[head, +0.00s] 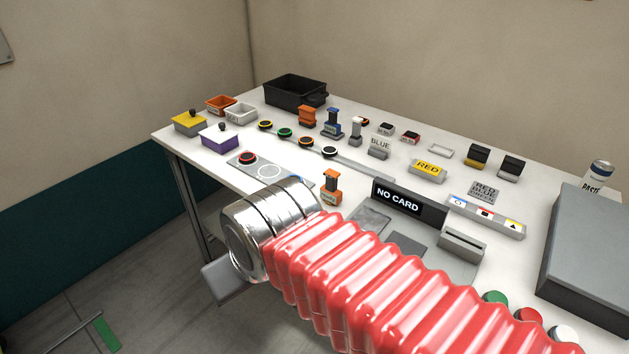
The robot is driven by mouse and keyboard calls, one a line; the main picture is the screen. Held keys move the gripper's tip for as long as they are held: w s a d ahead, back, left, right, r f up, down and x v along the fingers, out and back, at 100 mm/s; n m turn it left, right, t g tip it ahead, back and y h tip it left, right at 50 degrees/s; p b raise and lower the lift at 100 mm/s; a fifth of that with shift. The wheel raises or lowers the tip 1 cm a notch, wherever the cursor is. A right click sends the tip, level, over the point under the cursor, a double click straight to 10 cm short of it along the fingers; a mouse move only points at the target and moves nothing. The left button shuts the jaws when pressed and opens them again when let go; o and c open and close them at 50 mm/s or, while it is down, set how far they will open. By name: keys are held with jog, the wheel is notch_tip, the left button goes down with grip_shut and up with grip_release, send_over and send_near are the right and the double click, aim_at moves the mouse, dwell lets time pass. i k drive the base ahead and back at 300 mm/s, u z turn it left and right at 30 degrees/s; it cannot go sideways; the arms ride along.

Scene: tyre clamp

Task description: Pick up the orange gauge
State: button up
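A small upright orange piece (331,189), narrow in the middle with a wider top and base, stands on the white table just beyond my arm and looks like the orange gauge. Another orange piece (307,116) stands farther back, beside a blue one (333,122); I cannot tell for certain which is the gauge. My gripper (222,281) is at the end of my red ribbed arm, low at the table's front-left edge and apart from both orange pieces. Only a grey part of it shows below the metal wrist, so its fingers cannot be made out.
A black bin (294,91), an orange tray (220,105) and a white tray (241,113) stand at the back left. A "NO CARD" display (398,200) is right of the nearer orange piece. A large grey box (590,255) fills the right side. Several small blocks crowd the back.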

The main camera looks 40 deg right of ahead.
aim_at(332, 195)
jog(key=z, duration=0.2)
jog(key=i, duration=1)
jog(key=z, duration=0.2)
